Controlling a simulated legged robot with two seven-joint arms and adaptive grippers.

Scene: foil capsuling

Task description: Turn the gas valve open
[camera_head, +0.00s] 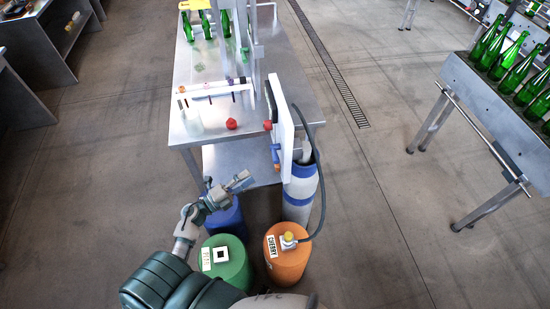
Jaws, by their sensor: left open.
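My left gripper (243,180) is open and empty in the head view, above a blue barrel (226,218) and just in front of the steel table. A grey and blue gas cylinder (300,193) stands upright to its right, at the table's front right corner. An upright white panel (285,125) stands above the cylinder. Small blue parts (276,152) and a red knob (267,125) sit on the panel's left side. I cannot tell which of these is the gas valve, or whether it is open. My gripper is apart from them all. My right gripper is not in view.
An orange barrel (290,262) labelled CHERRY, with a black hose (321,190), stands at the front, beside a green barrel (232,268). The steel table (185,75) carries green bottles (206,26) and a red object (232,124). A bottle rack (480,90) stands right; floor between is clear.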

